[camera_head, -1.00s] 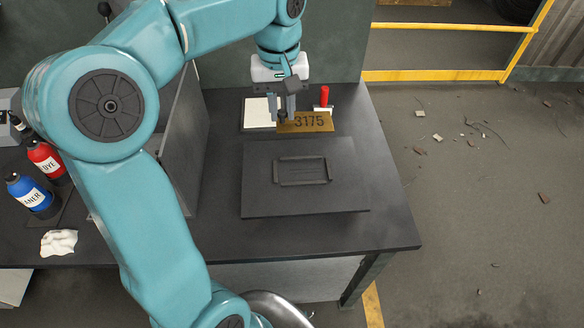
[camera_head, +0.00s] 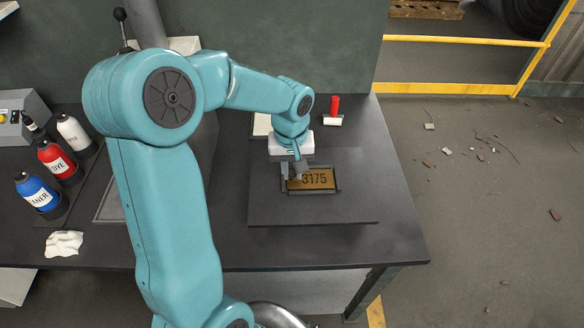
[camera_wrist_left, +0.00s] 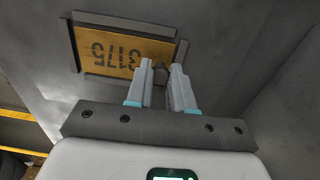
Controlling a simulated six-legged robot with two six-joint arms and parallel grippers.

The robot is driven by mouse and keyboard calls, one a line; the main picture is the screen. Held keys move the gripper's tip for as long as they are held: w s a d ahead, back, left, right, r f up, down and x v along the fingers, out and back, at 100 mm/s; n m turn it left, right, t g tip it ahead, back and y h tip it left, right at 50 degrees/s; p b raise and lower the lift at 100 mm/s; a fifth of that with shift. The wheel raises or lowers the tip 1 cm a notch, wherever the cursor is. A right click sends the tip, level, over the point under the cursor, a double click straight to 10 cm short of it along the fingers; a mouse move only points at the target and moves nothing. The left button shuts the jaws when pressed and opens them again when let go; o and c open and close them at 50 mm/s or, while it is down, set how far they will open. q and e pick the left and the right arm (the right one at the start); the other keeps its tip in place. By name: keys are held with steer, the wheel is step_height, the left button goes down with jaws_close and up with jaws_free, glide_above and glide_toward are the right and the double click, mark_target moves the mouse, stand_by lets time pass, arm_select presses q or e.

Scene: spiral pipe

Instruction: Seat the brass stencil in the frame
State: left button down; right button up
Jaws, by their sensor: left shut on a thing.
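The brass stencil (camera_head: 318,180), a flat plate marked 3175, lies within the outline of the dark raised frame (camera_head: 337,176) on a dark board. In the left wrist view the stencil (camera_wrist_left: 112,52) has the frame's bars (camera_wrist_left: 76,48) around it. I cannot tell whether it is fully down or slightly above the board. My left gripper (camera_head: 293,171) is over the stencil's left end. In the left wrist view its fingers (camera_wrist_left: 162,74) are closed around a small dark knob at the stencil's edge. The fingers hide that part of the stencil and frame. My right gripper is not in view.
The dark board (camera_head: 300,213) lies on the black bench (camera_head: 390,215). A red-handled tool (camera_head: 334,108) and a pale pad (camera_head: 261,125) are behind. Red, blue and white bottles (camera_head: 56,162) and a white rag (camera_head: 64,243) are at the left. The bench's right side is clear.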

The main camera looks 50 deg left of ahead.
arm_select(q)
steer(key=shift+f, duration=0.1)
steer(key=c, duration=1)
jaws_free()
steer(key=shift+w, duration=0.1)
steer(key=shift+r, duration=0.55)
steer(key=r, duration=1.1)
steer(key=shift+s+r+p, duration=0.1)
steer(key=shift+s+p, duration=0.1)
steer(key=shift+p, duration=0.1)
